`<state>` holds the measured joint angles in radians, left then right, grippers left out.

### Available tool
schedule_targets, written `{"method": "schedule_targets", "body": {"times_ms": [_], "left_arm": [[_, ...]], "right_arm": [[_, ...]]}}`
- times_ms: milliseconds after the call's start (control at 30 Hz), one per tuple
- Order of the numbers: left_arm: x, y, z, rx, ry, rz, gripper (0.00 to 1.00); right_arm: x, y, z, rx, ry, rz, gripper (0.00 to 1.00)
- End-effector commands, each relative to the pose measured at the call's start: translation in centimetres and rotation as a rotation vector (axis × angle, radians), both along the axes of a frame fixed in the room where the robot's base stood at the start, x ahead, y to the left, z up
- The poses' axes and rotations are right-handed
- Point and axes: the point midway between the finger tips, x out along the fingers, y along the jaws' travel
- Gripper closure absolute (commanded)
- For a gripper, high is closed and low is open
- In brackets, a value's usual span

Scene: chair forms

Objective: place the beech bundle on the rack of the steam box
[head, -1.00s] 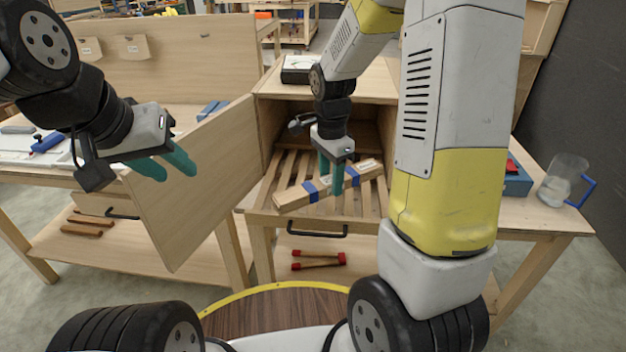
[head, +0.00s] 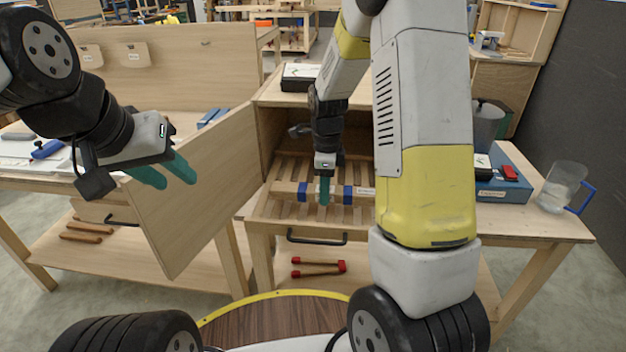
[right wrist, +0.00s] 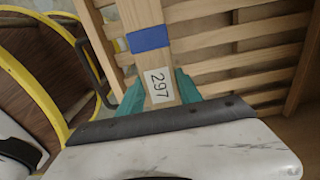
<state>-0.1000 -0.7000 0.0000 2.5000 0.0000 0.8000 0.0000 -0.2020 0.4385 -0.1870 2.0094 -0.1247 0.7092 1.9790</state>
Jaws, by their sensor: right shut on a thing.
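The beech bundle (head: 285,190) is a pale wood length with blue bands. It lies left to right over the slatted rack (head: 292,167) of the steam box (head: 270,98); I cannot tell whether it touches the slats. My right gripper (head: 324,198) is shut on the bundle near its middle, from above. The right wrist view shows the bundle (right wrist: 143,15) between the teal fingers (right wrist: 158,92), with a "297" label and a blue band, over the slats. My right arm hides part of the box.
The box door (head: 195,190) stands open to the left. A gauge box (head: 299,76) sits on top of the box. A blue case (head: 505,187) and a clear jug (head: 563,185) stand on the right bench.

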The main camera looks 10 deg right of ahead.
Motion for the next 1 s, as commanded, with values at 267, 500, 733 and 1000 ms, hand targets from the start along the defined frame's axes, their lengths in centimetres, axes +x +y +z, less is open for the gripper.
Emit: {"method": "schedule_targets", "body": {"times_ms": [267,500,733,1000], "left_arm": [[0.0,0.0,0.0,0.0,0.0,0.0,0.64],[0.0,0.0,0.0,0.0,0.0,0.0,0.64],[0.0,0.0,0.0,0.0,0.0,0.0,0.64],[0.0,0.0,0.0,0.0,0.0,0.0,0.64]], "right_arm": [[3.5,0.1,-0.4,0.001,0.0,0.001,1.0],[3.4,0.1,-3.0,0.001,0.004,0.0,1.0],[3.5,0.1,-3.8,0.001,-0.001,0.001,1.0],[3.4,0.1,-4.1,0.001,0.0,0.001,0.45]]}}
